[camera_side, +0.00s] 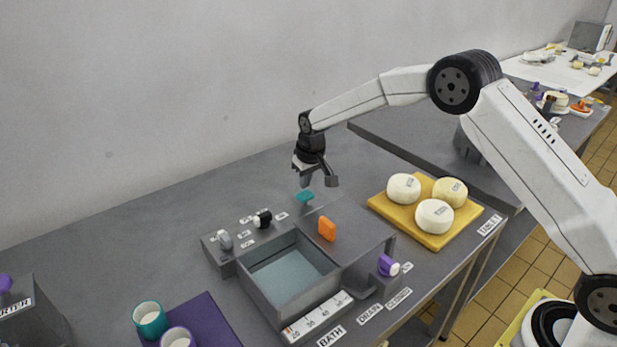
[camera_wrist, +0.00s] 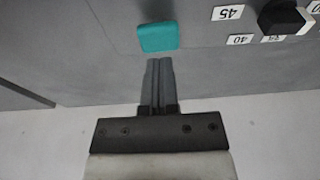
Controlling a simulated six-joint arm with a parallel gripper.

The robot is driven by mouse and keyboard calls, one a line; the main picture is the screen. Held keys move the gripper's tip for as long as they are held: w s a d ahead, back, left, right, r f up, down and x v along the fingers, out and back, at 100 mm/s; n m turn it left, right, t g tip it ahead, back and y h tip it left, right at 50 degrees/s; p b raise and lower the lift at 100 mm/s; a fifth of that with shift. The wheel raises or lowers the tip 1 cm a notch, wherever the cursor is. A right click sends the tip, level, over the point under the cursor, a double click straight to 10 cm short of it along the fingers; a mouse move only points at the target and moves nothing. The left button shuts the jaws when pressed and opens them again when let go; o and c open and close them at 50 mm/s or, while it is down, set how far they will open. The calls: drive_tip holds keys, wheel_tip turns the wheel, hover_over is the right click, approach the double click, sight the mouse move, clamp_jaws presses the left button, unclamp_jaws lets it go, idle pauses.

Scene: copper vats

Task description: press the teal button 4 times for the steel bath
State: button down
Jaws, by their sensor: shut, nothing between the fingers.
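The teal button (camera_side: 305,197) sits on the back of the grey bath unit, to the right of the black knob. In the wrist view the teal button (camera_wrist: 158,37) is just beyond my fingertips. My gripper (camera_side: 317,184) is shut and empty and points down above the button; in the wrist view its fingers (camera_wrist: 158,62) are together. A small gap seems to lie between fingertips and button, but its height is hard to tell. The steel bath (camera_side: 290,270) is an open basin with pale liquid in it.
A black knob (camera_side: 263,219) and a grey knob (camera_side: 224,239) stand left of the button. An orange piece (camera_side: 327,229) and a purple knob (camera_side: 388,265) are on the bath unit. A yellow board (camera_side: 435,238) with white cheeses lies right. Cups stand front left.

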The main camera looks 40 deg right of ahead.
sight(305, 194)
drive_tip(key=shift+f, duration=1.65)
idle(0.7)
drive_tip(key=shift+r, duration=1.6)
drive_tip(key=shift+f, duration=1.85)
drive_tip(key=shift+r, duration=1.9)
drive_tip(key=shift+r, duration=3)
